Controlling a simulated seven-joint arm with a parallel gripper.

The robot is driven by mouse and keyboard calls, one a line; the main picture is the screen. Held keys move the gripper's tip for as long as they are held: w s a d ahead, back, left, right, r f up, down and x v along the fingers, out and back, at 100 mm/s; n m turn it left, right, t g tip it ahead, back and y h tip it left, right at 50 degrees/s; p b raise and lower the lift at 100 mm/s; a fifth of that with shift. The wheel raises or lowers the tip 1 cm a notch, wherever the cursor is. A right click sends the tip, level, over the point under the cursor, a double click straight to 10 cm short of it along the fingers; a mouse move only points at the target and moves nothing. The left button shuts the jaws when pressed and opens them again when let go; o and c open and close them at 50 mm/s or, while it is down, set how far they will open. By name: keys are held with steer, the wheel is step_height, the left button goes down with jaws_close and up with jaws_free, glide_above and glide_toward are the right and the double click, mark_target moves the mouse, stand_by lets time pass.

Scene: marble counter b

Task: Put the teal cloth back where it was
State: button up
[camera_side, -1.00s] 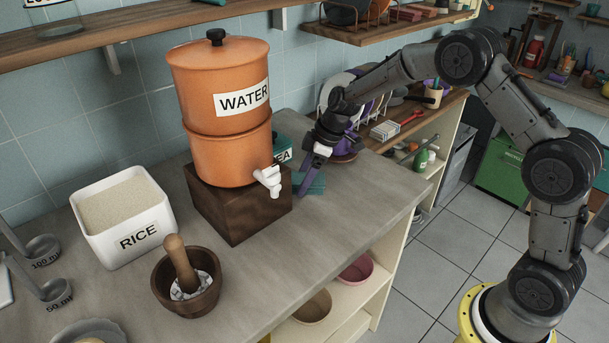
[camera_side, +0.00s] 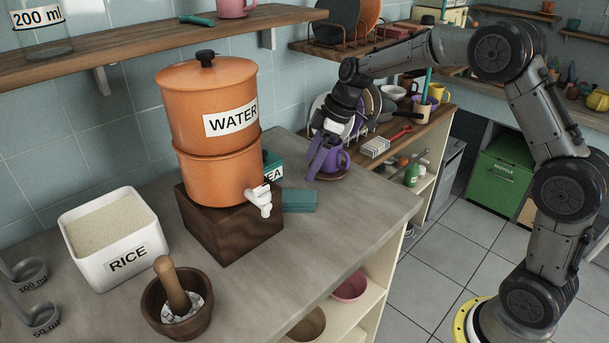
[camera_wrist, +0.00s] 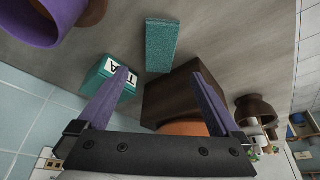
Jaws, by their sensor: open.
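The teal cloth (camera_side: 299,200) lies folded flat on the counter, just right of the dark wooden block under the water dispenser. It also shows in the wrist view (camera_wrist: 161,45), on bare counter beside the block. My gripper (camera_side: 314,172) is open and empty, raised above the counter behind and to the right of the cloth, in front of the purple mug. Its two purple fingers are spread in the wrist view (camera_wrist: 168,95), with the cloth beyond their tips and not touched.
The orange water dispenser (camera_side: 213,165) stands on the wooden block (camera_side: 228,234). A teal tea box (camera_side: 272,165) is partly hidden behind the dispenser. The purple mug (camera_side: 337,161) stands on a brown saucer (camera_side: 333,177). The counter front right of the cloth is clear.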

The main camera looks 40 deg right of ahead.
steer(key=s+a+r+m, duration=0.1)
steer(key=s+r+m, duration=0.1)
steer(key=s+r, duration=0.55)
steer(key=s+m+t+h, duration=0.2)
steer(key=s+m, duration=0.5)
steer(key=s, duration=1.8)
steer(key=shift+s+a+h, duration=0.3)
steer(key=shift+h, duration=0.3)
steer(key=shift+f, duration=0.1)
